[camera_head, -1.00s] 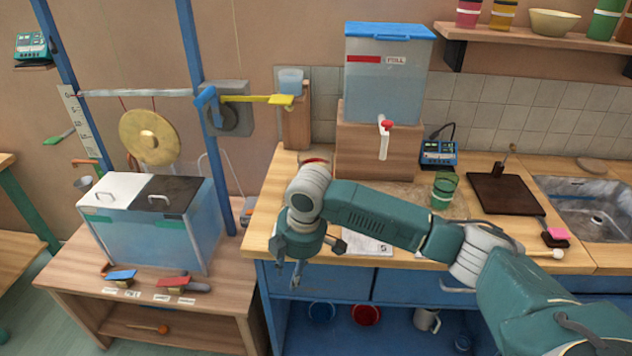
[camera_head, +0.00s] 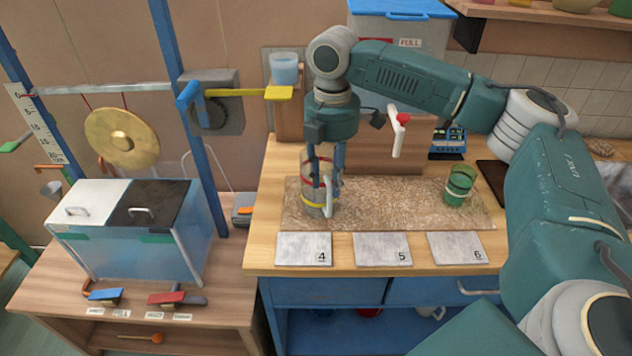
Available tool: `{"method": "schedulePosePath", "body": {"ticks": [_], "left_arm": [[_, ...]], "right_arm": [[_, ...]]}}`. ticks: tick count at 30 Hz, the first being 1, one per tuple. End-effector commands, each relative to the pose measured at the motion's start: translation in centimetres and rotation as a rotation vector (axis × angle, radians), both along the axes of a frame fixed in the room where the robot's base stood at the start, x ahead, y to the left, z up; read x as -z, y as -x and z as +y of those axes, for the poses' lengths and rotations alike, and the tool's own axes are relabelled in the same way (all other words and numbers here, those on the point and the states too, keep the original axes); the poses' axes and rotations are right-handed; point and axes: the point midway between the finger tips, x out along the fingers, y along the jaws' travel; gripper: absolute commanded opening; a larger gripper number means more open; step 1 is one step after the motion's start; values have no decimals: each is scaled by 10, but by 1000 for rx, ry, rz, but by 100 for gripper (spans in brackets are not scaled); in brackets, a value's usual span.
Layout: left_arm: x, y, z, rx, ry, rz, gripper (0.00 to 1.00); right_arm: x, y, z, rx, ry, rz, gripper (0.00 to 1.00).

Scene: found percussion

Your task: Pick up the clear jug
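The clear jug (camera_head: 308,198), with red and yellow bands and a pale handle, stands upright at the left end of a brown speckled mat (camera_head: 400,208) on the counter. My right gripper (camera_head: 326,178) points down over the jug from above. Its two dark fingers are spread apart and overlap the jug's upper part in the picture. I cannot tell whether they touch it. The fingers partly hide the jug's rim and far wall. My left gripper is not in view.
A green cup (camera_head: 459,187) stands at the mat's right end. Plates numbered 4 (camera_head: 303,249), 5 (camera_head: 382,249) and 6 (camera_head: 456,247) lie in front. Behind are a tank with a red-topped tap (camera_head: 397,140) and a yellow lever (camera_head: 262,93). A gong (camera_head: 121,138) hangs left.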

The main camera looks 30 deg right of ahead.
Motion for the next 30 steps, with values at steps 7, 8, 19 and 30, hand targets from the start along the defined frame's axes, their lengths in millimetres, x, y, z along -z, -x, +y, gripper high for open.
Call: {"method": "schedulePosePath", "body": {"ticks": [7, 8, 19, 30], "left_arm": [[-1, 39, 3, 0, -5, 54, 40], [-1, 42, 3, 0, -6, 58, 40], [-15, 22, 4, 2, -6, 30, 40], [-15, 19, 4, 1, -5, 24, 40]], "right_arm": [[33, 0, 0, 1, 1, 0, 33], [34, 0, 0, 1, 1, 0, 33], [80, 3, -4, 1, 1, 1, 33], [88, 3, -4, 0, 1, -2, 25]]}}
